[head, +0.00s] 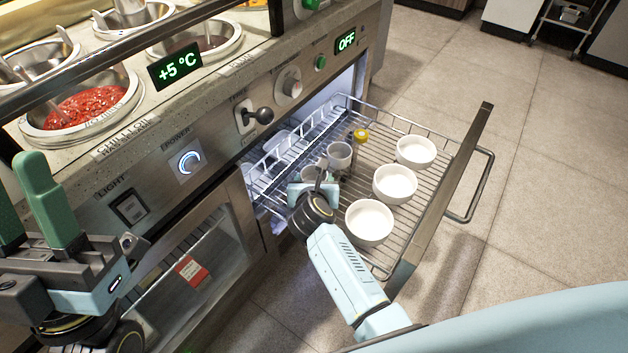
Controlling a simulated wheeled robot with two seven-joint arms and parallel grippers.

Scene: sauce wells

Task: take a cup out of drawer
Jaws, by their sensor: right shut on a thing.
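The drawer (433,197) is pulled out, with a wire rack inside. A small grey cup (340,153) stands in it near the left side. A second small cup (311,173) sits just in front of it, partly hidden by my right gripper (322,179). My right gripper reaches down into the drawer and is shut on this nearer cup; its fingertips are mostly hidden. My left gripper (24,192) is over the counter's front at the far left, its green fingers apart and empty.
White bowls stand in a row along the drawer's right side: far (416,150), middle (395,183) and near (369,221). A small yellow item (361,135) lies behind the cups. The counter (190,90) with sauce wells borders the left.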

